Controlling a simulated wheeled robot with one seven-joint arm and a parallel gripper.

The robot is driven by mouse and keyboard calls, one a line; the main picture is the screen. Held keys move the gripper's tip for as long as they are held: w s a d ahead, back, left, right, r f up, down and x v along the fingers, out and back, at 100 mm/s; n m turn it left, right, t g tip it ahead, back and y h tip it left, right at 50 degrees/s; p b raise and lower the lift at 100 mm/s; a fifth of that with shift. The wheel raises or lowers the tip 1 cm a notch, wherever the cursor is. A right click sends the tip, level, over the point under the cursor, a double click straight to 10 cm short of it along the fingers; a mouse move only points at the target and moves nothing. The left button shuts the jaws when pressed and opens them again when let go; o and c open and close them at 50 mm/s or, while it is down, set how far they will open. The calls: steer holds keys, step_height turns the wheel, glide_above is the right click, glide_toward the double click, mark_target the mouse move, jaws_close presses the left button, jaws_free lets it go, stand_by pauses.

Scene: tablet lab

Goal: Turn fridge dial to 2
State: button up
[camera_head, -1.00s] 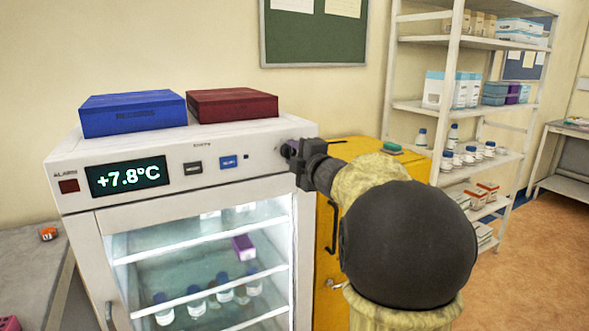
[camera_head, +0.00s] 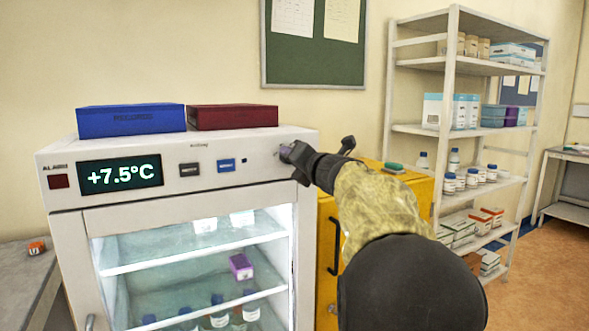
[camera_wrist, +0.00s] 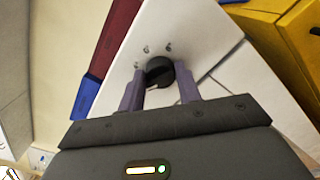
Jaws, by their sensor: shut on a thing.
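The white fridge (camera_head: 60,225) stands at the left in the head view, with a lit display (camera_head: 121,175) reading +7.5°C. Its black round dial (camera_wrist: 160,71) sits on the white front panel in the wrist view, with small marks around it. My gripper (camera_wrist: 161,88) is at the dial, its two purple-grey fingers on either side of it and shut on it. In the head view my gripper (camera_head: 286,152) reaches the right end of the fridge's top panel and hides the dial. The numbers at the marks are too small to read.
A blue box (camera_head: 130,121) and a dark red box (camera_head: 233,117) lie on top of the fridge. A yellow cabinet (camera_head: 330,285) stands right beside it. A white shelf unit (camera_head: 463,65) with bottles and boxes is farther right.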

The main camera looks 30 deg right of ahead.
steer(key=shift+f+n+b, duration=0.15)
steer(key=shift+n+b, duration=0.5)
steer(key=shift+n, duration=0.55)
steer(key=o, duration=1)
steer(key=shift+c, duration=0.2)
steer(key=shift+s, duration=0.1)
steer(key=s, duration=1.7)
steer(key=shift+d, duration=0.3)
